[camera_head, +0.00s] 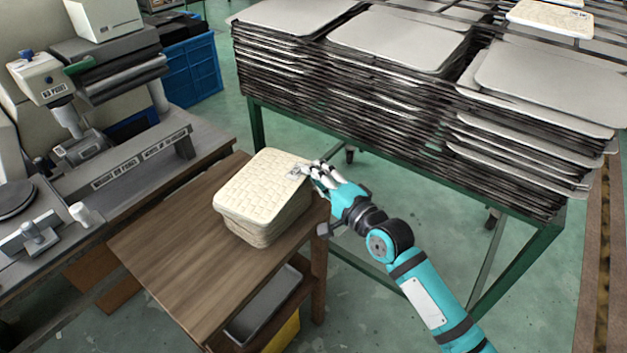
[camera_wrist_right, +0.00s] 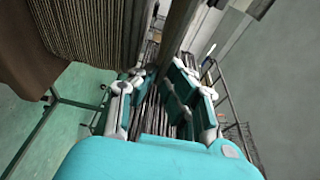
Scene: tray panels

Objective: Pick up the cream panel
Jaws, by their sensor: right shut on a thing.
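A stack of cream panels (camera_head: 252,235) with a woven-pattern top stands on the small brown wooden table. The top cream panel (camera_head: 262,184) lies over the stack. My right gripper (camera_head: 303,171) is at the panel's right edge, its fingers shut on that edge. In the right wrist view, a thin panel edge (camera_wrist_right: 182,32) runs down between the fingers of the right gripper (camera_wrist_right: 166,84). The side of the stack (camera_wrist_right: 85,30) shows at the upper left there. Whether the held panel is clear of the stack cannot be told. My left gripper is not in view.
The brown table (camera_head: 165,255) has free room left of the stack. A green-framed rack (camera_head: 540,243) with tall stacks of grey trays (camera_head: 400,38) stands behind. Another cream panel (camera_head: 550,16) lies on top at the far right. A machine bench (camera_head: 200,140) is at the left.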

